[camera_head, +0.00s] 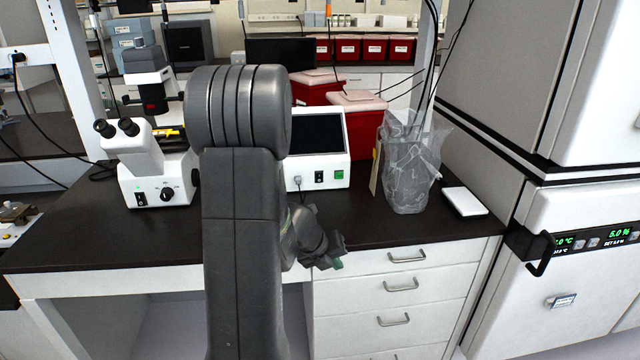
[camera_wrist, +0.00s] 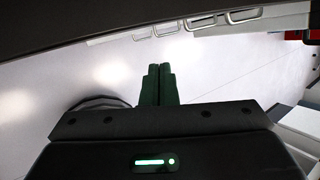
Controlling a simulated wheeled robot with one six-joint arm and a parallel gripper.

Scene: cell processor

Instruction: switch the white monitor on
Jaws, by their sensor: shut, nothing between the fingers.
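The white monitor (camera_head: 341,171) stands on the dark bench behind my arm, which hides its left part. Its screen is black. On its lower front are a small dark switch with green (camera_head: 319,177) and a green button (camera_head: 338,175). My gripper (camera_head: 337,263) is near the bench's front edge, in front of the drawers, below and apart from the monitor. In the wrist view the two green fingers (camera_wrist: 158,84) are together with nothing between them. The monitor does not show in the wrist view.
A white microscope (camera_head: 150,165) stands left of my arm. Right of the monitor are red bins (camera_head: 358,125), a clear plastic bag (camera_head: 408,170) and a flat white box (camera_head: 465,201). White drawers (camera_head: 390,310) are below the bench top. A tall incubator (camera_head: 580,220) borders the right.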

